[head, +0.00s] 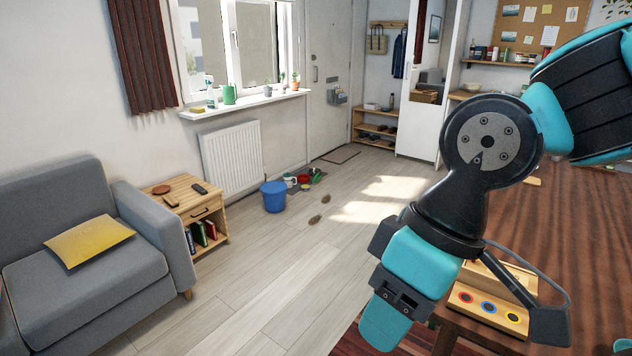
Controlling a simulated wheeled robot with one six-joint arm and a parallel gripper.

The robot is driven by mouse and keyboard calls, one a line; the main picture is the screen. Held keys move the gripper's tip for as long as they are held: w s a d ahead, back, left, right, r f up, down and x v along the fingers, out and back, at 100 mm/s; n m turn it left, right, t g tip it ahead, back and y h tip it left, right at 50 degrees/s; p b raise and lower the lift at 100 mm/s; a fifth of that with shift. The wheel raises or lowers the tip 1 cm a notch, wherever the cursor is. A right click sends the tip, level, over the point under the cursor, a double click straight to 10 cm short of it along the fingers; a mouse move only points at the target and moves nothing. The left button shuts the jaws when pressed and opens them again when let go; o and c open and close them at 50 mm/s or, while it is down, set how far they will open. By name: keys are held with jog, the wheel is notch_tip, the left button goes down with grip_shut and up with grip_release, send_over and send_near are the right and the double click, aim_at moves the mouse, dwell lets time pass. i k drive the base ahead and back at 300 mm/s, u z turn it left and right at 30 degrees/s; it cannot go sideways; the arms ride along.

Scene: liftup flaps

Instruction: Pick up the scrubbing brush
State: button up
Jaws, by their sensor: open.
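A small brown wooden object (162,190), which looks like a scrubbing brush, lies on top of the small wooden side table (186,183). It is too small to be sure of its bristles. A black remote (199,187) lies to the right of it. My gripper (396,305) is at the lower end of my teal and black arm, at the right, in the foreground. It is open and far from the side table, and I see nothing held in it. Its fingertips do not show clearly.
A grey sofa (75,255) with a yellow cushion (89,241) stands beside the side table. A blue bucket (273,197) and two small brown things (314,219) are on the floor. A dark wooden table (590,240) is at the right.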

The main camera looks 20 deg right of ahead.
aim_at(317, 179)
jog(key=u, duration=0.2)
jog(key=i, duration=3.35)
jog(key=z, duration=1.4)
jog(key=i, duration=4.75)
jog(key=z, duration=0.05)
